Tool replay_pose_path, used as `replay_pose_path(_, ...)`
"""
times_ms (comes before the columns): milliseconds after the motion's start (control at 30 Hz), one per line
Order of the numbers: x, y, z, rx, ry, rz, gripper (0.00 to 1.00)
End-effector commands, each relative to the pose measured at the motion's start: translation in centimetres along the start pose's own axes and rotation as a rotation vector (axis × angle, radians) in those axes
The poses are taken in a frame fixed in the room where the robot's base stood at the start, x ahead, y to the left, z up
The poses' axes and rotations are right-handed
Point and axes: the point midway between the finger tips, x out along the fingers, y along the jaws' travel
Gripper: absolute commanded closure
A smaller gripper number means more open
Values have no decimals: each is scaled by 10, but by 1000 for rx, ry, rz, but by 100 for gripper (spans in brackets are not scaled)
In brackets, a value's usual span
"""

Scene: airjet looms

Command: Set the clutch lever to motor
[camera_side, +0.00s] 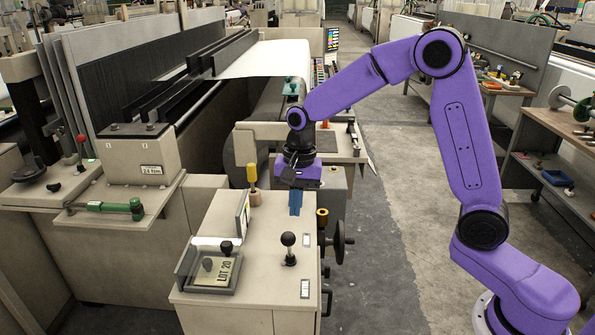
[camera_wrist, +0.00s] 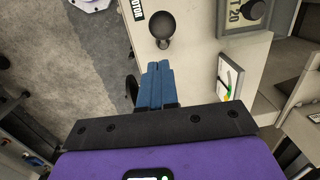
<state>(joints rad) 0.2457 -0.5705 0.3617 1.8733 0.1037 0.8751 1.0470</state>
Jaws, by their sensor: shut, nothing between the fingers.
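The clutch lever (camera_side: 289,240) is a short stick with a black ball knob on top of the beige cabinet (camera_side: 245,255). It looks near upright in the side view; its exact tilt is hard to tell. It also shows in the wrist view (camera_wrist: 162,26), beyond my fingertips. A white label reading MOTOR (camera_wrist: 137,10) lies beside it; in the side view this seems to be the front label (camera_side: 305,288), too small to read. A second label (camera_side: 307,240) sits farther back. My gripper (camera_side: 296,212) is shut and empty, blue fingers pointing down, behind the lever and apart from it.
A clear-covered box with a LOT 20 card (camera_side: 222,272) and black knobs stands left of the lever. A yellow-handled tool (camera_side: 253,180) stands at the cabinet's back. A black handwheel (camera_side: 341,238) juts from its right side. The aisle floor (camera_side: 385,260) is clear.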

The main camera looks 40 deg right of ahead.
Motion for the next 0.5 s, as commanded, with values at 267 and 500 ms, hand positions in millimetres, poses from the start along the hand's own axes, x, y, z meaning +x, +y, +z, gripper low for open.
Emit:
replay_pose_path(267, -59, 0, 0, -1, 3, -6, 100)
replay_pose_path(500, -93, 0, 2, 0, 1, -2, 100)
